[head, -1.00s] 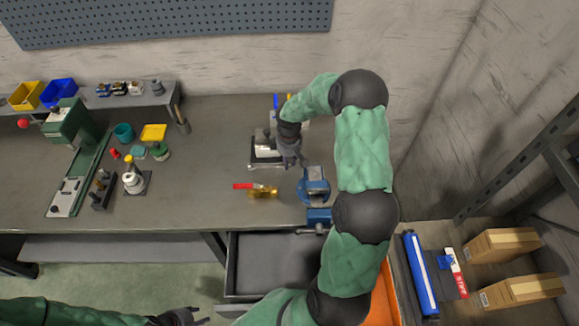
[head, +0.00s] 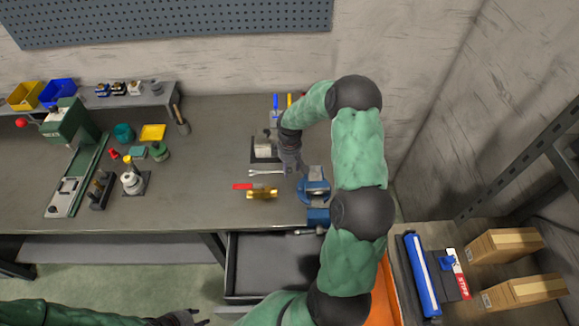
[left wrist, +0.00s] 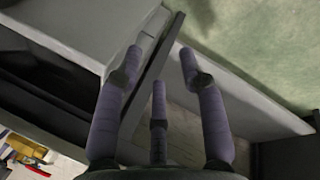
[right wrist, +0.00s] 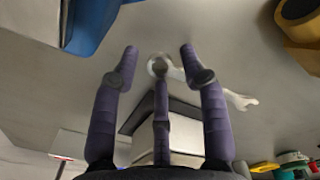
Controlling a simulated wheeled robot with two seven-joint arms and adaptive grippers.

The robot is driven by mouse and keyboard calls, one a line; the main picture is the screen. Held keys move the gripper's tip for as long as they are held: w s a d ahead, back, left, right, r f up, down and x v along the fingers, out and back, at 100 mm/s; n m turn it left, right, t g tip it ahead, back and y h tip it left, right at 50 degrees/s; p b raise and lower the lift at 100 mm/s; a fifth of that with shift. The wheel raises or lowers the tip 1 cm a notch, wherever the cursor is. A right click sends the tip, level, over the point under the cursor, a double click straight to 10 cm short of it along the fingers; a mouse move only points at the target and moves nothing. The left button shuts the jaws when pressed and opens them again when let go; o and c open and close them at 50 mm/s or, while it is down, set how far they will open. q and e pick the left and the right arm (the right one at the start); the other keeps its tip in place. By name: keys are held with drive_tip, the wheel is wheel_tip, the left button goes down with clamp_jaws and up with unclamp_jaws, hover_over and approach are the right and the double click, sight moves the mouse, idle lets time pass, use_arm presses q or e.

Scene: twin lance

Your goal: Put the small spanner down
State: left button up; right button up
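The small spanner (head: 266,172) is a pale metal wrench lying on the grey workbench (head: 215,150), just behind the brass valve. In the right wrist view its ring end (right wrist: 160,66) shows just beyond and between my fingertips, and its open end (right wrist: 240,101) points to the right. My right gripper (head: 291,168) is at the ring end, close above the bench; its fingers (right wrist: 159,52) are spread and do not clamp the spanner. My left gripper (head: 200,318) is low at the front, off the bench; its fingers (left wrist: 160,52) are spread and empty.
A brass valve with a red handle (head: 262,194) lies in front of the spanner. A blue vise (head: 316,186) stands right of my right gripper. A small block on a dark plate (head: 263,147) is behind. An open drawer (head: 270,262) is below. Bench left of the spanner is clear.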

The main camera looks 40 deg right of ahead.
drive_tip(key=shift+r, duration=0.1)
drive_tip(key=shift+r, duration=0.35)
wheel_tip(320, 180, up, 11)
drive_tip(key=p, duration=0.2)
drive_tip(key=shift+r, duration=0.2)
drive_tip(key=shift+s, duration=0.1)
